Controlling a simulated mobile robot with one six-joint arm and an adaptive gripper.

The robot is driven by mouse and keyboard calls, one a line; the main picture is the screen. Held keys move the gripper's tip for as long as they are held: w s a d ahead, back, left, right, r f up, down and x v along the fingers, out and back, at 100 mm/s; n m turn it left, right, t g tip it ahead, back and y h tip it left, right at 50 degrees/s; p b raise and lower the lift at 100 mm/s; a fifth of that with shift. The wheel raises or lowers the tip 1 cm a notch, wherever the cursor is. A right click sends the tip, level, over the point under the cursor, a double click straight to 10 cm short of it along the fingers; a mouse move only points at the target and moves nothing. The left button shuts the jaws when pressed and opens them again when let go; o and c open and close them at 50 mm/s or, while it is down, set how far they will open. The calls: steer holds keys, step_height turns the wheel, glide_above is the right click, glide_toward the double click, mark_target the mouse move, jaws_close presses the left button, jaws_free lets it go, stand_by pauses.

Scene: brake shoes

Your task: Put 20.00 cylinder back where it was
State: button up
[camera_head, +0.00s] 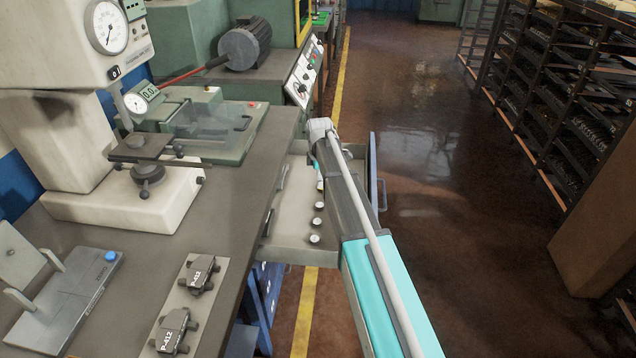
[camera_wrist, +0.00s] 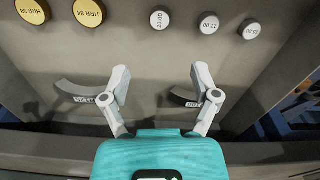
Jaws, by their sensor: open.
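The 20.00 cylinder (camera_wrist: 159,19) stands in the open drawer (camera_head: 290,255), its pale round top with the number showing at the top middle of the wrist view. It is the left one of three pale cylinders in a row. My gripper (camera_wrist: 160,70) is open, with its two fingers spread and nothing between them. The cylinder lies beyond the fingertips, apart from them. In the head view my arm covers most of the gripper, over the drawer. Three small pale tops show there, too small to read.
Two smaller pale cylinders (camera_wrist: 208,24) (camera_wrist: 251,29) stand right of it, two yellow HRR discs (camera_wrist: 88,12) (camera_wrist: 33,10) left. Dark curved tagged pieces (camera_wrist: 72,90) (camera_wrist: 184,97) lie near the fingers. The drawer wall (camera_wrist: 290,65) is at right. The workbench (camera_head: 225,215) stands left of the drawer.

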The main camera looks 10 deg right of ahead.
steer(key=s+m, duration=1.6)
steer(key=s, duration=1.3)
steer(key=shift+s+a, duration=0.2)
steer(key=shift+a, duration=0.25)
steer(key=c, duration=0.3)
steer(key=shift+s, duration=0.15)
